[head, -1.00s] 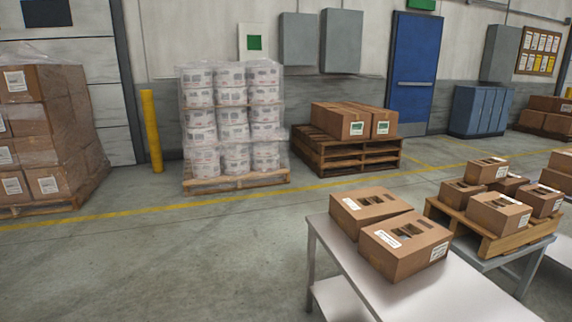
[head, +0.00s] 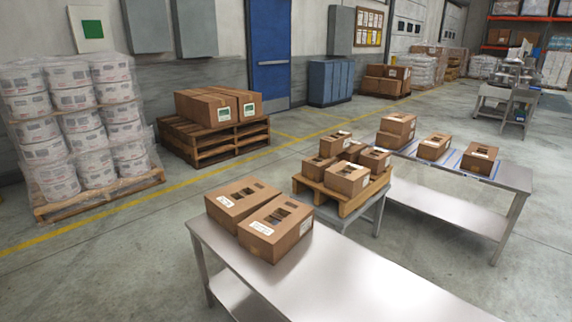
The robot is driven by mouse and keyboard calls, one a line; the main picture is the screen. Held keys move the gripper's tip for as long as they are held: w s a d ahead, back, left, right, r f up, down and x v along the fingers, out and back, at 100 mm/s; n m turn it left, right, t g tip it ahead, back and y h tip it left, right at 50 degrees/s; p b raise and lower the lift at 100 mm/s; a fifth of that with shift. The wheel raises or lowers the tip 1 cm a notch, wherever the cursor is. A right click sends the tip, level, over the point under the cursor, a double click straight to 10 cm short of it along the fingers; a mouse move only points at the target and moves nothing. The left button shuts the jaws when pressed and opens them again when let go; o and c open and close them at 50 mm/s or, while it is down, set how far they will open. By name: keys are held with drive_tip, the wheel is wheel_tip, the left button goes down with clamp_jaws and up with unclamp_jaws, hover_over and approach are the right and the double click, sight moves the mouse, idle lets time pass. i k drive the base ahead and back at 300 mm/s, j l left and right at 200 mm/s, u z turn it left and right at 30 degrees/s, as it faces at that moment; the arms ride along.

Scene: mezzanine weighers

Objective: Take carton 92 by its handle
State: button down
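Several brown cartons with cut-out openings in their tops and white labels are in the head view; the label numbers are too small to read, so I cannot tell which one is carton 92. Two larger cartons sit side by side on the near steel table (head: 330,270): a front one (head: 277,240) and a back one (head: 232,204). Several smaller cartons (head: 346,180) sit on a wooden pallet (head: 352,207) on a grey stand. More cartons, including one at the right (head: 479,159), sit on the far steel table (head: 512,176). My gripper is not in view.
A wrapped stack of white tubs (head: 75,130) stands on a pallet at the left. A blue door (head: 269,55) and blue cabinets (head: 330,83) are behind. The floor at left front is clear.

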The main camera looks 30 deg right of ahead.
sight(334, 144)
drive_tip(key=l+u, duration=0.1)
drive_tip(key=l, duration=0.5)
drive_tip(key=k+l, duration=0.1)
drive_tip(key=l, duration=0.45)
drive_tip(key=k+l+u, duration=0.15)
drive_tip(key=l, duration=1)
drive_tip(key=i+l+u, duration=0.1)
drive_tip(key=l+u, duration=0.15)
drive_tip(key=l, duration=1.1)
drive_tip(key=l+u, duration=0.25)
drive_tip(key=l, duration=1.15)
drive_tip(key=i+l+u, duration=0.1)
drive_tip(key=l, duration=0.3)
drive_tip(key=i+l, duration=0.2)
drive_tip(key=l, duration=0.25)
drive_tip(key=i+l+u, duration=0.15)
drive_tip(key=l, duration=0.25)
drive_tip(key=i+l, duration=0.1)
drive_tip(key=l, duration=0.35)
drive_tip(key=i+l+u, duration=0.1)
drive_tip(key=i+l, duration=0.15)
